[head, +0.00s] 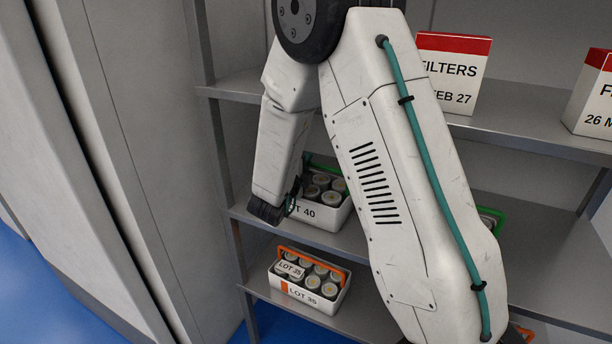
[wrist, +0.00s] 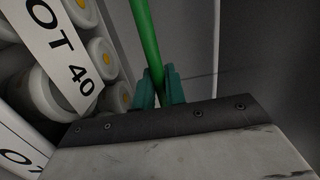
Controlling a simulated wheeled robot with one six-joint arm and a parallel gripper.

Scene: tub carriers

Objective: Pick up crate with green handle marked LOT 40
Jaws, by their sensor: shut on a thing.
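The crate marked LOT 40 (head: 308,217) is white, holds several round tubs, and stands on the middle shelf in the head view, partly hidden by my arm. Its green handle (wrist: 148,40) shows in the wrist view, running down between the teal fingers. My gripper (wrist: 158,88) is shut on this handle. A tag reading OT 40 (wrist: 62,62) and white tubs with yellow centres lie left of the handle. In the head view the gripper tips are hidden behind my arm's end.
A white crate with an orange handle marked LOT 35 (head: 305,293) sits on the shelf below. A FILTERS box (head: 453,90) stands on the shelf above. A metal shelf post (head: 215,150) is close at left. Another green handle (head: 491,220) shows right of my arm.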

